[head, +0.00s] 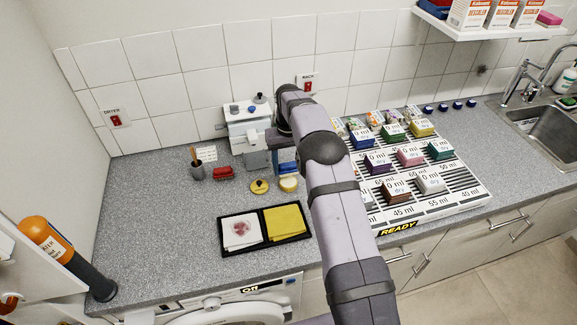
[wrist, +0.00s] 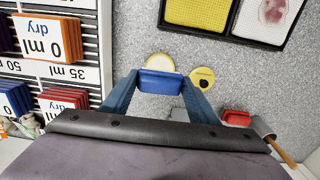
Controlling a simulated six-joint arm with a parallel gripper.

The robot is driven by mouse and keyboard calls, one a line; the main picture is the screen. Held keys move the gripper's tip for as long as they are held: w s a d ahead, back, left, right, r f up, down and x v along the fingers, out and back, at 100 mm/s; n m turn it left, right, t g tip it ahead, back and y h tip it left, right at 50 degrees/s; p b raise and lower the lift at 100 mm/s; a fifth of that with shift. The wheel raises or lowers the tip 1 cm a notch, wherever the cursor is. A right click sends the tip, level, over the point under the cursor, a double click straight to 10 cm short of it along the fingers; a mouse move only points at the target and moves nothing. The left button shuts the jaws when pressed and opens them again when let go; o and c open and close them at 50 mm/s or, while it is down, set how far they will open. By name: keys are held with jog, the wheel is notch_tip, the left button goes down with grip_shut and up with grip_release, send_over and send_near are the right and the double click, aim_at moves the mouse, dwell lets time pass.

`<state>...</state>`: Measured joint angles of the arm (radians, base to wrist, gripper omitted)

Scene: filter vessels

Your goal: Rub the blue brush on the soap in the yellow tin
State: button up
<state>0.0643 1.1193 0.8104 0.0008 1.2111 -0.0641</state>
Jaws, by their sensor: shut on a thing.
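My gripper (head: 286,160) hangs over the counter left of the rack. It is shut on the blue brush (wrist: 160,83), which sits between the two fingertips in the wrist view. The brush also shows as a blue block in the head view (head: 288,169). The yellow tin (head: 288,186) stands open just in front of the brush. In the wrist view, the tin's pale soap (wrist: 159,62) shows beside the brush, which covers part of the tin. I cannot tell whether brush and soap touch. The tin's yellow lid (head: 259,187), with a dark knob, lies to the left.
A red brush (head: 223,172) and a grey cup (head: 197,172) with a wooden handle stand left. A black tray (head: 265,241) with white and yellow cloths lies in front. A striped rack (head: 440,205) of labelled coloured blocks is right. A white machine (head: 243,125) stands behind.

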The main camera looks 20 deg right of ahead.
jog(key=shift+r+p, duration=0.8)
jog(key=shift+r, duration=0.6)
jog(key=shift+s+a+f+b, duration=0.1)
jog(key=shift+s+a+b, duration=0.2)
jog(key=shift+s, duration=0.4)
jog(key=s+a+f+b, duration=0.1)
jog(key=s, duration=0.9)
jog(key=s+a+f+b, duration=0.1)
jog(key=s+a+b, duration=0.1)
jog(key=s, duration=0.8)
jog(key=shift+f, duration=0.35)
